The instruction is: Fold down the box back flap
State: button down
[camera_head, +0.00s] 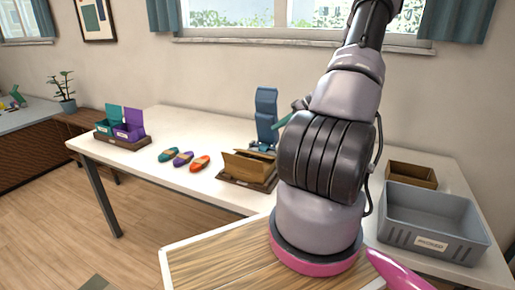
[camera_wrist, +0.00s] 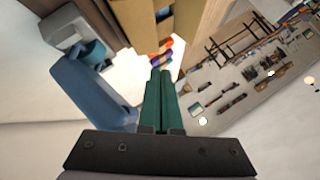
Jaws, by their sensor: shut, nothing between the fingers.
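The brown cardboard box (camera_head: 246,170) sits on a dark base on the white table in the head view, with tilted panels at its top. Which panel is the back flap I cannot tell. The box also shows close up at the top of the wrist view (camera_wrist: 138,18), with a tan panel (camera_wrist: 205,32) to the right. My gripper (camera_wrist: 160,74) has its two green fingers shut together, empty, pointing toward the box. In the head view my arm hides most of the gripper; I cannot tell whether it touches the box.
A blue upright device (camera_head: 266,112) stands behind the box and shows at left in the wrist view (camera_wrist: 92,90). Several colourful shuttle-shaped items (camera_head: 183,158) lie left of the box. A grey bin (camera_head: 432,236) and a small brown box (camera_head: 411,176) stand right.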

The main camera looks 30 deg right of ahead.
jog(key=w+a+f, duration=0.1)
jog(key=a+f, duration=0.1)
jog(key=w+a+f+n, duration=0.1)
jog(key=w+a+f, duration=0.1)
jog(key=w+a+f+n, duration=0.1)
jog(key=a+f, duration=0.1)
jog(key=shift+w+a+h, duration=0.2)
jog(key=shift+h, duration=0.1)
jog(key=f, duration=0.2)
jog(key=shift+s+a+f, duration=0.5)
jog(key=shift+a+f, duration=0.05)
jog(key=shift+f, duration=0.1)
